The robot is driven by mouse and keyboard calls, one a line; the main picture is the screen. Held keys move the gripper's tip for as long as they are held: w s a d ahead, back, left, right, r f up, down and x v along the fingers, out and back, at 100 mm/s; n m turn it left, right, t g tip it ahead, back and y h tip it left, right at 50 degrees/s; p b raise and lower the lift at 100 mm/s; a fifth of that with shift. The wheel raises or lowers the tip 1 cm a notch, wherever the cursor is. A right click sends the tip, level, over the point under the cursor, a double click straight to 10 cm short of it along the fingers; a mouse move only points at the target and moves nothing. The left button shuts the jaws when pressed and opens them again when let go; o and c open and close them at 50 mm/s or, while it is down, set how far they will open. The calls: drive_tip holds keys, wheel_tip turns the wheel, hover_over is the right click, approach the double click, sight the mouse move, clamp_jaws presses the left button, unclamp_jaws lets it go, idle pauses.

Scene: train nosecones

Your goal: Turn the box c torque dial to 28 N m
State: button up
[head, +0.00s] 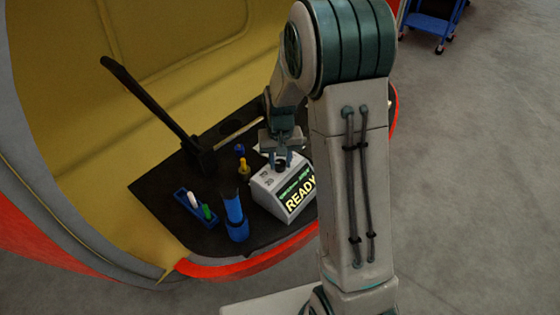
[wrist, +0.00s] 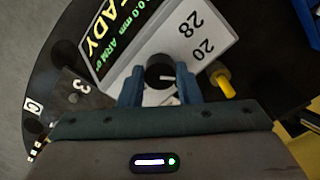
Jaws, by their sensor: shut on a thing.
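The pale control box (head: 268,200) stands on the dark work surface, its screen reading READY in yellow. It also fills the upper wrist view (wrist: 228,22), where 28 and 20 are printed on its top. The black dial (wrist: 158,66) sits on that top and carries a white mark pointing roughly right in the wrist view, not at the 28. My gripper (head: 281,160) is over the box top, its blue fingers (wrist: 159,84) shut on the dial from both sides.
A yellow-topped peg (head: 243,166) stands just left of the box, and a blue cylinder (head: 235,215) in front-left. A blue tray (head: 196,207) holds white and green items. A long black bar (head: 150,100) leans up behind.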

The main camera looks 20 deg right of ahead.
sight(281, 163)
drive_tip(key=n, duration=0.5)
drive_tip(key=shift+d, duration=0.1)
drive_tip(key=n, duration=0.5)
drive_tip(key=shift+w+n, duration=0.1)
drive_tip(key=shift+n, duration=0.2)
idle(0.3)
drive_tip(key=o, duration=1)
drive_tip(key=shift+c, duration=0.2)
drive_tip(key=shift+r, duration=0.1)
wheel_tip(281, 163, up, 14)
drive_tip(key=p, duration=0.1)
